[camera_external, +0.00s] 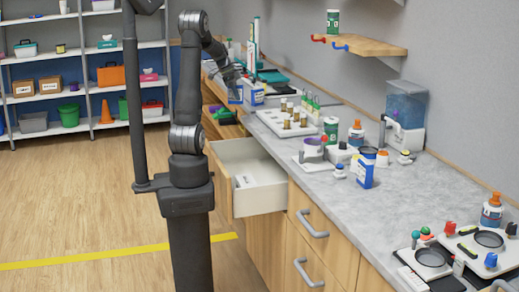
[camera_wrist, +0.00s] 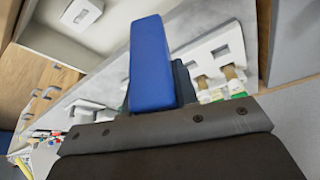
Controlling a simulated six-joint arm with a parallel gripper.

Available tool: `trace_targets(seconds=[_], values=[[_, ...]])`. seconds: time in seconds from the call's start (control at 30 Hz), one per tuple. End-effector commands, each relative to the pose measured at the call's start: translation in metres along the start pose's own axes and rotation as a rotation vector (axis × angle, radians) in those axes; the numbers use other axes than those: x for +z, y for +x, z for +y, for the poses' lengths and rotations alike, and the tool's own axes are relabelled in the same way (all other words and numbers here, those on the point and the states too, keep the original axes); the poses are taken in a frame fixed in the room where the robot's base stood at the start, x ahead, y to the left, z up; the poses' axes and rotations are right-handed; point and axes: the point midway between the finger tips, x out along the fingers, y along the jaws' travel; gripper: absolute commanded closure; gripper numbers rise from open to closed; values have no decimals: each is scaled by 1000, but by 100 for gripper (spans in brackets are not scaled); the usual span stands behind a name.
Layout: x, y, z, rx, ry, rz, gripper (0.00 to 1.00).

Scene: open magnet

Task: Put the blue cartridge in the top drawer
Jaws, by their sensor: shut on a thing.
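The blue cartridge (camera_wrist: 152,62) is a plain blue block that stands out from my gripper in the wrist view. My gripper (camera_external: 234,84) is shut on it, high over the far end of the counter in the external view. The cartridge is small and partly hidden there. The fingertips' contact is not clear in the wrist view. An open drawer (camera_external: 262,199) with white walls juts out from the counter front, nearer than my gripper. A small white item (camera_external: 243,181) lies in it. The drawer also shows at the upper left of the wrist view (camera_wrist: 58,42).
A white rack (camera_external: 285,124) with several brown-capped vials stands on the counter beyond the drawer. A green-labelled can (camera_external: 330,129), a blue carton (camera_external: 363,168) and other bottles stand nearer. A wooden shelf (camera_external: 360,45) juts from the wall. The space above the drawer looks clear.

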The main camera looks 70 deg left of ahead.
Motion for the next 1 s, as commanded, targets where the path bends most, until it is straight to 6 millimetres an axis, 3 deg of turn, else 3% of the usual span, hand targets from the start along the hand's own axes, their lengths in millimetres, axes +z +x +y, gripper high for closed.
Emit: trace_targets(seconds=[0.3,0.5,1.0], values=[[49,118,2,9,-4,-2,97],[74,178,1,5,-2,-1,97],[103,250,0,3,-2,0,97]])
